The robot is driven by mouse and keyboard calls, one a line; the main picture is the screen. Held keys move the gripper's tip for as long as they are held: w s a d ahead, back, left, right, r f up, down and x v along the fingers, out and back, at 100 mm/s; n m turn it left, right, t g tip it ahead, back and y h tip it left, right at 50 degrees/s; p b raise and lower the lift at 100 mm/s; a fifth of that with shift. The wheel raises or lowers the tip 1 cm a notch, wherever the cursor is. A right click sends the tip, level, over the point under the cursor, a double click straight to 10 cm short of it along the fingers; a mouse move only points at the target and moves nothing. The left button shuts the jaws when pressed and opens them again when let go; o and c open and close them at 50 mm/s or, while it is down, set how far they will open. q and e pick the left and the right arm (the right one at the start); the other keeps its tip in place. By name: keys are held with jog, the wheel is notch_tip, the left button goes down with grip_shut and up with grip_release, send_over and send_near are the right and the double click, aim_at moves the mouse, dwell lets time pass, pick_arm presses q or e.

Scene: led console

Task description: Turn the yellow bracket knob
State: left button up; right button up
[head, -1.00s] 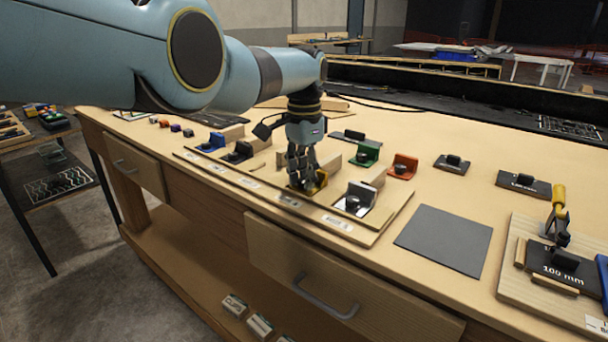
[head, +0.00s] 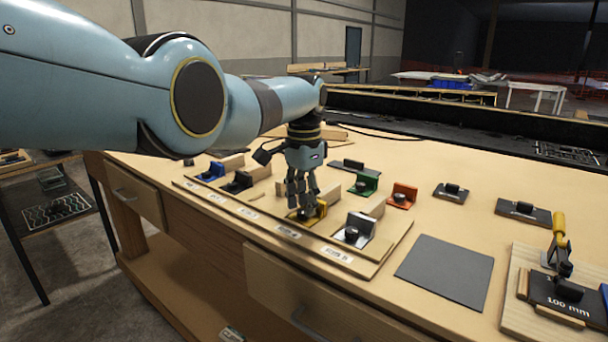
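My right gripper is not in view.
A silver bracket with a black knob (head: 353,233) stands close to the right of the gripper. Black (head: 237,182) and blue (head: 212,171) brackets are to the left, green (head: 367,183) and orange (head: 403,195) behind. A bare grey mat (head: 445,271) lies at right.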

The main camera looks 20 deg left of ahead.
aim_at(304, 211)
pick_arm(q)
notch_tip(304, 211, up, 11)
dwell(0.3)
